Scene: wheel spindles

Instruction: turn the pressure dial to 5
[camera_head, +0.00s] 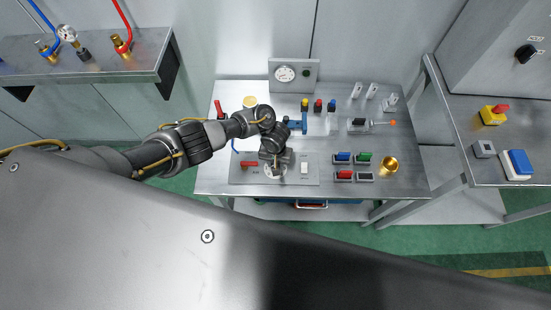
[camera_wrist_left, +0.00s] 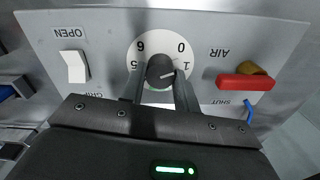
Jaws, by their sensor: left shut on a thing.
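The pressure dial is a dark round knob (camera_wrist_left: 160,70) on a white disc (camera_wrist_left: 143,45). In the left wrist view the numbers 6, 0, 1 and 5 show around it, upside down or tilted. A pale pointer line on the knob points right, towards the 1. My left gripper (camera_wrist_left: 160,92) has one finger on each side of the knob and is shut on it. In the head view my left gripper (camera_head: 276,170) is over the panel (camera_head: 240,179) and hides most of the dial. The lower part of the disc is hidden by the gripper. My right gripper is not in view.
A red lever (camera_wrist_left: 247,82) marked AIR and SHUT sits close right of the dial in the wrist view. A white rocker switch (camera_wrist_left: 74,66) marked OPEN sits left. A gauge (camera_head: 285,74) stands at the bench's back. Coloured buttons and a brass cup (camera_head: 389,166) are further right.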

